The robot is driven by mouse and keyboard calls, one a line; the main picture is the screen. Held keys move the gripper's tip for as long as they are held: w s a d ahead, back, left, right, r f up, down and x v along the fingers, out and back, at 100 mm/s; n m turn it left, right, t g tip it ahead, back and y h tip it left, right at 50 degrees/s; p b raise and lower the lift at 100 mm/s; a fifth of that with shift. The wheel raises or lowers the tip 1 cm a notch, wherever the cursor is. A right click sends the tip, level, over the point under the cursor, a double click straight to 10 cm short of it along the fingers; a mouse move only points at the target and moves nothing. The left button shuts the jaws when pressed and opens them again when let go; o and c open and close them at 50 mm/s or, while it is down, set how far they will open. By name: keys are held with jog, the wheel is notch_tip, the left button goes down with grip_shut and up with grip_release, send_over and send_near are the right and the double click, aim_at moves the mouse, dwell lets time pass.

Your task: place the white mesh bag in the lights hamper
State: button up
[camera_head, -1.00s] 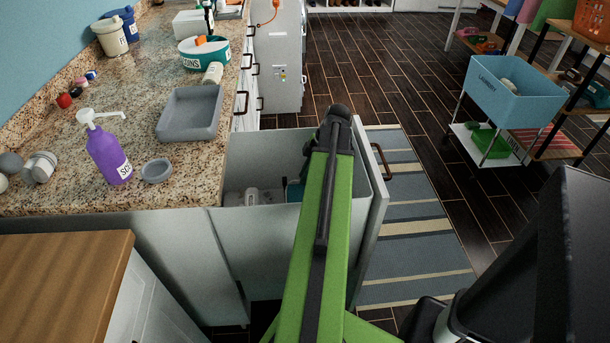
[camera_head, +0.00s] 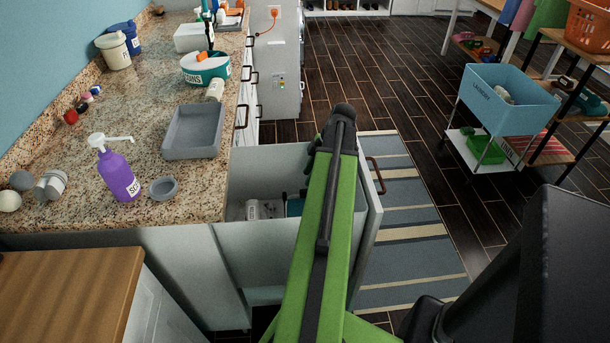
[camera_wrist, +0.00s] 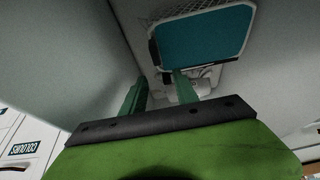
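My gripper (camera_wrist: 161,77) shows in the wrist view with its two green fingers apart and nothing clearly between them. It points into an open pale drawer (camera_head: 262,240). Beyond the fingertips lies a teal panel with a pale, mesh-like edge (camera_wrist: 205,42); I cannot tell whether this is the white mesh bag. A white object (camera_wrist: 187,88) shows partly behind the right finger. In the head view my green arm reaches over the drawer and hides the gripper and part of the contents. I cannot make out a lights hamper. A label reading COLOURS (camera_wrist: 27,138) shows upside down in the wrist view.
The granite counter (camera_head: 150,120) holds a purple soap bottle (camera_head: 119,175), a grey tray (camera_head: 194,131) and a teal tub (camera_head: 204,70). A blue laundry cart (camera_head: 508,97) stands on the right. A striped rug (camera_head: 412,233) lies beyond the drawer; dark floor around it is open.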

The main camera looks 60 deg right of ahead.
jog(key=p+v, duration=0.4)
jog(key=v, duration=0.2)
jog(key=shift+r, duration=0.4)
jog(key=shift+s, duration=0.1)
